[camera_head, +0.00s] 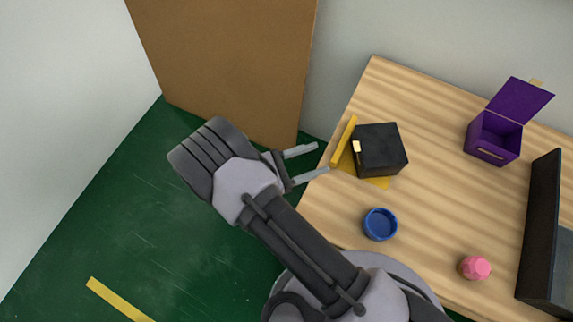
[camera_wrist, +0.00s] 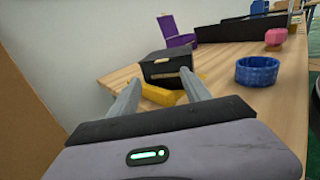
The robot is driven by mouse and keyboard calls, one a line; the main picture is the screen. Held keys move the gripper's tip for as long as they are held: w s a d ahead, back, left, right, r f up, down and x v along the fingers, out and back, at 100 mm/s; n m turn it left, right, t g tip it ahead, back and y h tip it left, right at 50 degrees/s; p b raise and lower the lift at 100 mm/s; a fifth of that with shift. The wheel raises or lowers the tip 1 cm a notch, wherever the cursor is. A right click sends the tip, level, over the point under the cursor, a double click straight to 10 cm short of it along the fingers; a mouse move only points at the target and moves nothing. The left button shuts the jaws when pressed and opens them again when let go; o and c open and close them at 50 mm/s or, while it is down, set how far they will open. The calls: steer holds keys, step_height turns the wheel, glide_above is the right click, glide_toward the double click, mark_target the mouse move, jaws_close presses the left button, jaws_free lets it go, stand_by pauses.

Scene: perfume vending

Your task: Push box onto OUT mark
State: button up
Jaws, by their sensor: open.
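A black box (camera_head: 380,150) with a small pale clasp sits on the wooden table near its left edge. It partly covers a yellow mark (camera_head: 377,182) on the tabletop. A raised yellow bar (camera_head: 343,141) stands along the box's left side. My gripper (camera_head: 323,160) is open and empty at the table's left edge, with its fingers pointing toward the bar and box. In the wrist view the box (camera_wrist: 166,66) is beyond the fingertips, with the yellow bar (camera_wrist: 162,94) between them and the box. Any lettering on the mark is hidden or too small to read.
A blue round dish (camera_head: 380,224) stands in front of the box. A pink faceted object (camera_head: 475,267) is at front right. An open purple box (camera_head: 494,138) is at back right, near a dark upright panel (camera_head: 540,225). A brown panel (camera_head: 230,65) stands behind my arm.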

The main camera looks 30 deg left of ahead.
steer(key=v, duration=0.7)
steer(key=shift+s+a, duration=0.2)
steer(key=shift+s, duration=0.05)
steer(key=shift+c, duration=0.5)
